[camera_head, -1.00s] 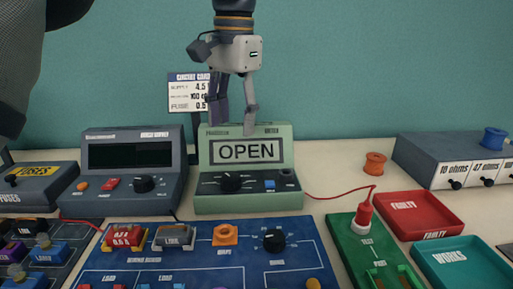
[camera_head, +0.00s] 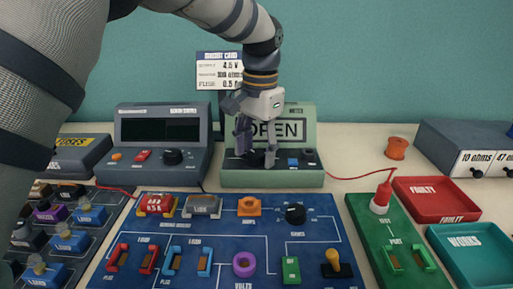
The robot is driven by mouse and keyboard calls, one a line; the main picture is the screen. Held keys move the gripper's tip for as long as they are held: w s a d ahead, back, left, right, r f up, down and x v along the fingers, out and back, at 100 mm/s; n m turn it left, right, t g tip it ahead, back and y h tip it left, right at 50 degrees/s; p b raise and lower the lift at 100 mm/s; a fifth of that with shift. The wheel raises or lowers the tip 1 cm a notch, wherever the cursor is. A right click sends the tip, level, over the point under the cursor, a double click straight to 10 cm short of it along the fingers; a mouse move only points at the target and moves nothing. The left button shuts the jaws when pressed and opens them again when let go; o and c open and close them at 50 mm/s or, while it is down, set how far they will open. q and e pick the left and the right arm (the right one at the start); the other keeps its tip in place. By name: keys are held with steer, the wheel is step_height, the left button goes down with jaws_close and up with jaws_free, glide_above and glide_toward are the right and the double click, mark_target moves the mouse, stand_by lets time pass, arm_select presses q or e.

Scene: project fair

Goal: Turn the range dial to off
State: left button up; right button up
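The green meter (camera_head: 232,179) stands at the back middle, its display reading OPEN and partly covered by my gripper. Its black range dial (camera_head: 256,158) is on the lower front panel, mostly hidden between my fingers. My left gripper (camera_head: 256,157) points down over the meter with its two fingers apart, one on each side of the dial. I cannot tell whether they touch it. The dial's pointer and setting labels cannot be read. My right gripper is not in view.
A dark bench supply (camera_head: 160,183) with its own black knob (camera_head: 172,157) stands left of the meter. The blue circuit board (camera_head: 210,230) lies in front, with another black knob (camera_head: 295,213). A red lead (camera_head: 350,178) runs right to the green tester (camera_head: 365,225).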

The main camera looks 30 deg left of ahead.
arm_select(q)
steer(key=c, duration=1)
steer(key=m, duration=0.2)
steer(key=shift+r+m+p, duration=0.15)
steer(key=shift+m+p, duration=0.25)
steer(key=shift+m, duration=2)
steer(key=o, duration=1.1)
steer(key=shift+o, duration=0.2)
